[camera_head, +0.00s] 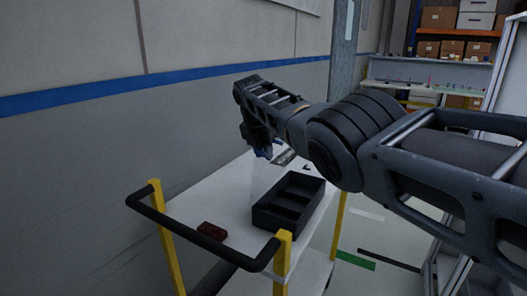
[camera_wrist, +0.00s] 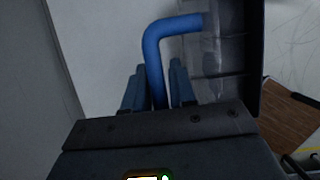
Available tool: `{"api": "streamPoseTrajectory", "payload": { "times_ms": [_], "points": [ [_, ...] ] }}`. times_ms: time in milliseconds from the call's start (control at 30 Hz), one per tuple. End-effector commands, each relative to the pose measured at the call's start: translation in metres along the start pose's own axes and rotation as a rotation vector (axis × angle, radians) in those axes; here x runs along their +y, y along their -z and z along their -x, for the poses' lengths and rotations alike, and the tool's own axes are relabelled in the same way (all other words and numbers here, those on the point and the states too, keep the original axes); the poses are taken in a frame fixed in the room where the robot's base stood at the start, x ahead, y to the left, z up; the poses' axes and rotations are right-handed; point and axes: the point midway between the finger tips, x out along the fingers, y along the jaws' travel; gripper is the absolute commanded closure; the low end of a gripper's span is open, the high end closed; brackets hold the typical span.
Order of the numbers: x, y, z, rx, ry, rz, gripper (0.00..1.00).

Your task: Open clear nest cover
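The clear nest cover shows as a see-through grey panel (camera_wrist: 222,55) with a bent blue handle (camera_wrist: 155,60) in the wrist view. My gripper (camera_wrist: 158,80) has a finger on each side of the handle, close against it, and looks shut on it. In the head view, my gripper (camera_head: 263,151) is over the far left side of the black tray, with a bit of blue at its tip. A faint clear surface shows beneath it. The black tray (camera_head: 265,215) has inner dividers and sits on the white cart top. The cover's full outline is hard to see.
The white cart (camera_head: 188,206) has a black push bar (camera_head: 205,241) and yellow posts. A small dark red block (camera_head: 211,230) lies left of the tray. A grey wall with a blue stripe (camera_head: 140,85) stands behind. Shelves with boxes (camera_head: 452,48) are far right.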

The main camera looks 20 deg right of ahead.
Motion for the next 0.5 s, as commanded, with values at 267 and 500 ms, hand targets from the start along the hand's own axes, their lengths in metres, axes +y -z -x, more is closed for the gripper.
{"api": "streamPoseTrajectory", "payload": {
  "times_ms": [267,500],
  "points": [
    [0.001,-0.002,0.014,-0.002,-0.003,0.0,0.75],
    [0.001,-0.001,0.043,-0.002,-0.003,-0.001,0.75]
  ]
}}
